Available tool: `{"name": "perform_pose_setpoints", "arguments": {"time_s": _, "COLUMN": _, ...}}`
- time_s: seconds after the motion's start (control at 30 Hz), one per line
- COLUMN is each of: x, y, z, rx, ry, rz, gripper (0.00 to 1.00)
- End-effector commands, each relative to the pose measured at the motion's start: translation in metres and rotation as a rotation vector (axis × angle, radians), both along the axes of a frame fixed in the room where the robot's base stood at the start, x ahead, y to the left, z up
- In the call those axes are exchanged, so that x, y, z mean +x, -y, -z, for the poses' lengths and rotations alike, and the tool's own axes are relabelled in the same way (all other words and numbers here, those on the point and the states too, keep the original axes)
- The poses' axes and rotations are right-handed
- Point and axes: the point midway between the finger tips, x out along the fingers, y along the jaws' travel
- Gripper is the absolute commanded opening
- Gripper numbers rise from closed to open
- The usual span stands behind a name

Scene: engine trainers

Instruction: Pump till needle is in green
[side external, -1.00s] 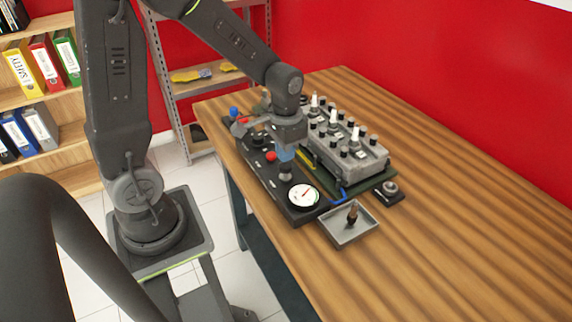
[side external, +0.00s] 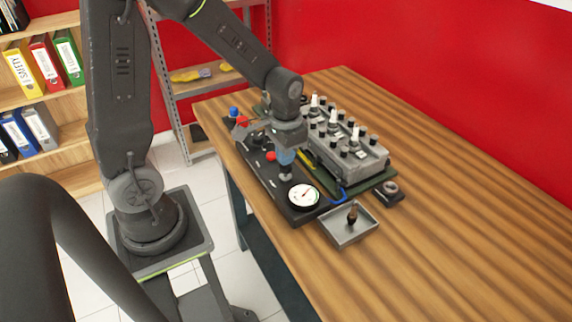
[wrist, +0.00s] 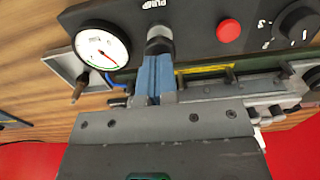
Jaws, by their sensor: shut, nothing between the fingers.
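The gauge (side external: 303,195) is a round white dial at the near end of the black panel (side external: 268,180). The black pump knob (wrist: 160,40) stands beside the gauge, near a "PUMP" label. My gripper (wrist: 155,62) has its blue fingers together and empty. Their tips are at the pump knob and seem to touch it. In the side view my gripper (side external: 286,160) is directly above the knob.
A red button (wrist: 229,31) and a black dial (wrist: 298,22) sit further along the panel. A grey engine block (side external: 345,150) stands right beside the panel. A grey tray (side external: 340,236) holding a small dark part lies in front. The table's right side is clear.

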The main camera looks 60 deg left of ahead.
Motion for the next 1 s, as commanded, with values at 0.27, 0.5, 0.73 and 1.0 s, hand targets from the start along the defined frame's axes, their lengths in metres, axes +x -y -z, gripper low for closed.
{"name": "perform_pose_setpoints", "arguments": {"time_s": 0.27, "x": 0.000, "y": 0.000, "z": 0.013, "rx": 0.000, "ry": -0.001, "rz": 0.000, "gripper": 0.00}}
{"name": "perform_pose_setpoints", "arguments": {"time_s": 0.5, "x": 0.000, "y": 0.000, "z": 0.023, "rx": 0.000, "ry": -0.001, "rz": 0.000, "gripper": 0.00}}
{"name": "perform_pose_setpoints", "arguments": {"time_s": 0.73, "x": 0.000, "y": 0.000, "z": 0.025, "rx": 0.000, "ry": 0.001, "rz": 0.000, "gripper": 0.00}}
{"name": "perform_pose_setpoints", "arguments": {"time_s": 1.0, "x": 0.000, "y": 0.000, "z": 0.011, "rx": 0.001, "ry": 0.003, "rz": 0.000, "gripper": 0.00}}
